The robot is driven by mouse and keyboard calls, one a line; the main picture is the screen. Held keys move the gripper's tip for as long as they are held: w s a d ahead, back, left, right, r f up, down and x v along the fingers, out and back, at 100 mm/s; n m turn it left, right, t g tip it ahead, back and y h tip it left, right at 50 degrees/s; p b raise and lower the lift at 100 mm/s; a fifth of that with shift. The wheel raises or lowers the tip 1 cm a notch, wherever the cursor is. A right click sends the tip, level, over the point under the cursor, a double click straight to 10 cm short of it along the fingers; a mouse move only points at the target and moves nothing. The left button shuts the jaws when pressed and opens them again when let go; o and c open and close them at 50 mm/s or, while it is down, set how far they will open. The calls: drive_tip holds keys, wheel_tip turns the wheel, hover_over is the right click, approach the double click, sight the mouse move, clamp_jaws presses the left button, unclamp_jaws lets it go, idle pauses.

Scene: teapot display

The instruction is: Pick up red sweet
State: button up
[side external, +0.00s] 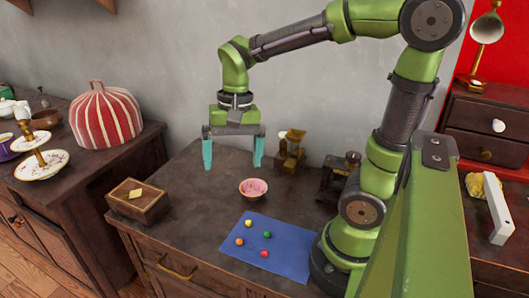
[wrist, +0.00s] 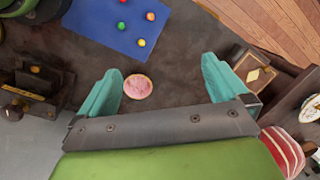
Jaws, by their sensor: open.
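The red sweet (side external: 264,253) lies on a blue mat (side external: 289,250) at the front of the table in the side external view. In the wrist view, the red sweet (wrist: 123,1) is cut by the top edge. A yellow sweet (side external: 248,223), a green sweet (side external: 267,234) and an orange sweet (side external: 239,242) lie apart on the same mat. My gripper (side external: 232,165) is open and empty, with teal fingers pointing down. It hangs above the table, behind the mat and the pink bowl. It also shows in the wrist view (wrist: 160,72).
A pink bowl (side external: 253,188) stands between the mat and my gripper. A wooden box (side external: 138,200) is at the table's left edge. A small brass-and-wood item (side external: 290,152) and a dark wooden grinder (side external: 341,176) stand at the back right. The table's left middle is clear.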

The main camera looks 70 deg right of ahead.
drive_tip(key=s+a+r+n+t, duration=0.1)
drive_tip(key=n+t, duration=0.1)
drive_tip(key=s+a+r+n+t, duration=0.1)
drive_tip(key=n+t, duration=0.1)
drive_tip(key=s+r+n+t, duration=0.1)
drive_tip(key=n+t, duration=0.1)
drive_tip(key=shift+s+a, duration=0.25)
drive_tip(key=shift+a, duration=0.15)
drive_tip(key=shift+s+a+r+t, duration=0.1)
drive_tip(key=shift+s+r+t, duration=0.15)
drive_tip(key=shift+t, duration=0.15)
drive_tip(key=shift+c, duration=0.8)
drive_tip(key=shift+r, duration=0.15)
drive_tip(key=shift+c, duration=1.2)
drive_tip(key=c, duration=0.6)
